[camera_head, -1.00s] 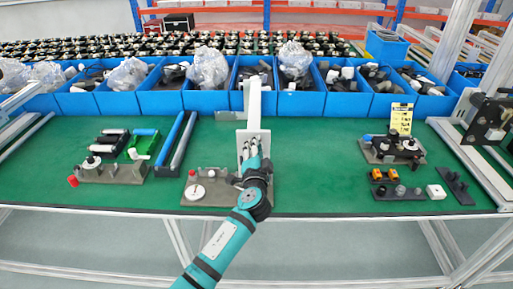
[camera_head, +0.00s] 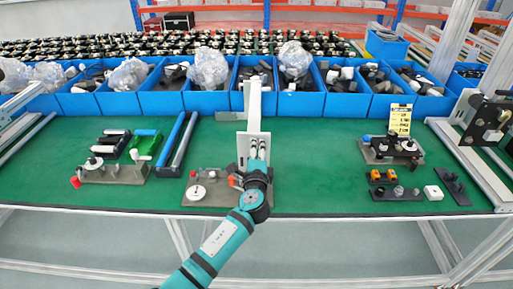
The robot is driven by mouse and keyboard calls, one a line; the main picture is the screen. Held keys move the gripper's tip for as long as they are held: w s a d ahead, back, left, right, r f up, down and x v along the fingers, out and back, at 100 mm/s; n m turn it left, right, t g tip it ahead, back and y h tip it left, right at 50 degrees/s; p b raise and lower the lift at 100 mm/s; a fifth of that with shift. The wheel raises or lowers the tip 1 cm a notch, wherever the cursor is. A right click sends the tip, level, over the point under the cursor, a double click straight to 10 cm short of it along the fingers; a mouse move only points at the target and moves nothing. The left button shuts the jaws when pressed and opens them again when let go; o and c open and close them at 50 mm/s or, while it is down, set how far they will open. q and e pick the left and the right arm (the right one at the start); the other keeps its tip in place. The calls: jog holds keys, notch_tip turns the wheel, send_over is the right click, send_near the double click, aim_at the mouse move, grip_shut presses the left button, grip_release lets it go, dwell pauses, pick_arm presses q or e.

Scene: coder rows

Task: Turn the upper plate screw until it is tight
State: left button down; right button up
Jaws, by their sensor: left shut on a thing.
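The white upright plate (camera_head: 243,142) stands at the middle of the green table, above a grey base plate (camera_head: 215,193). My left gripper (camera_head: 257,146) reaches up from the bottom and is at the face of the white plate. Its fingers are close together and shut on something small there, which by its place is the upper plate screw. The screw itself is hidden by the fingers and too small to make out. My right gripper is not in view.
A white round knob (camera_head: 196,192) sits on the base plate, left of my wrist. Blue bins (camera_head: 210,103) line the back. A fixture (camera_head: 113,172) is at left, another (camera_head: 391,150) at right with a yellow sign (camera_head: 399,118).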

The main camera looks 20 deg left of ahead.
pick_arm(q)
jog(key=shift+f, duration=0.1)
dwell(0.3)
jog(key=c, duration=1.2)
grip_release()
jog(key=shift+o, duration=0.2)
jog(key=v, duration=1.2)
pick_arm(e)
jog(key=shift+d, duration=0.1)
pick_arm(q)
jog(key=shift+d, duration=0.1)
